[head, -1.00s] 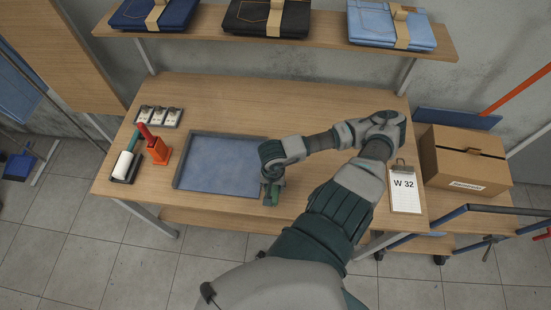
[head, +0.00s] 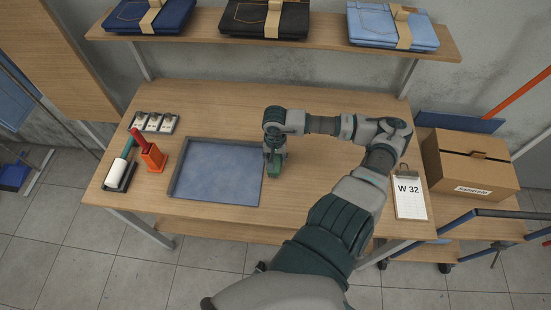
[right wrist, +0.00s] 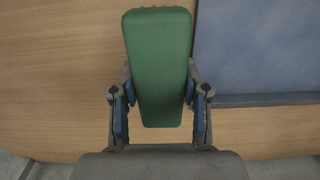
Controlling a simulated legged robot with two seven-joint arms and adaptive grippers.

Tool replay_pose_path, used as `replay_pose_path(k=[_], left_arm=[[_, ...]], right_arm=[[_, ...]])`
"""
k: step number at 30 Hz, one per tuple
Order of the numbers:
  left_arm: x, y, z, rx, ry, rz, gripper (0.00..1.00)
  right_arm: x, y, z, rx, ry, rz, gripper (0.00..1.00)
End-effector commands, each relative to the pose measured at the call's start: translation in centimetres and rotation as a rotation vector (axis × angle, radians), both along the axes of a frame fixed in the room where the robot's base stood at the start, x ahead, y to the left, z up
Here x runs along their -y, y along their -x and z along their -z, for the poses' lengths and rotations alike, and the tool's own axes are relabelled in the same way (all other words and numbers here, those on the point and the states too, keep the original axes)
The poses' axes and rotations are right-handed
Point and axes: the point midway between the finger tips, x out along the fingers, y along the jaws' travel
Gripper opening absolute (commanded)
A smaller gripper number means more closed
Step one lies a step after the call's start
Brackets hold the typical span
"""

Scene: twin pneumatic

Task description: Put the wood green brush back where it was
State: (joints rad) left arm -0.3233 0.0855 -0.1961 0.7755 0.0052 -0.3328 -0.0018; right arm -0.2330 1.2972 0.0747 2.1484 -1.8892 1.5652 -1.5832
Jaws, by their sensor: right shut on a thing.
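The green brush (right wrist: 158,70) fills the middle of the right wrist view, between the two blue-padded fingers of my right gripper (right wrist: 160,118). My right gripper (head: 273,160) is shut on it. In the head view the brush (head: 273,166) shows as a small green piece below the gripper, just right of the blue tray's right edge. Whether it touches the table cannot be told. My left gripper is not in view.
A blue-lined tray (head: 218,141) lies left of the gripper. Further left are an orange holder (head: 153,158), a white roller in a dark tray (head: 118,176) and several small white items (head: 153,122). A clipboard (head: 409,200) lies at the right. Folded jeans (head: 265,18) sit on the shelf above.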

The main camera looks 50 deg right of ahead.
Motion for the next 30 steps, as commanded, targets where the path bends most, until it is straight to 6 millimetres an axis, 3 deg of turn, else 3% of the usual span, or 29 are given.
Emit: replay_pose_path(k=[5,14,24,25,27,30], left_arm=[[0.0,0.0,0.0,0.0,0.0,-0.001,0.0],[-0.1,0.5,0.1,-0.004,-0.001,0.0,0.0],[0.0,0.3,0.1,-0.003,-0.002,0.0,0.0],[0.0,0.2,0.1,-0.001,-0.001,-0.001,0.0],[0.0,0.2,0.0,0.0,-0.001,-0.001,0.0],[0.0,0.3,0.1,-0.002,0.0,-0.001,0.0]], right_arm=[[1.7,-1.3,0.3,-0.001,-0.001,0.001,0.13],[1.7,-1.3,3.6,-0.001,-0.002,-0.001,0.13],[1.7,-1.3,3.9,-0.002,0.001,-0.002,0.13],[1.7,-1.3,3.9,-0.002,0.0,-0.002,0.5],[1.7,-1.3,3.9,-0.002,0.0,-0.002,0.68],[1.7,-1.3,3.9,-0.002,0.0,-0.002,0.7]])
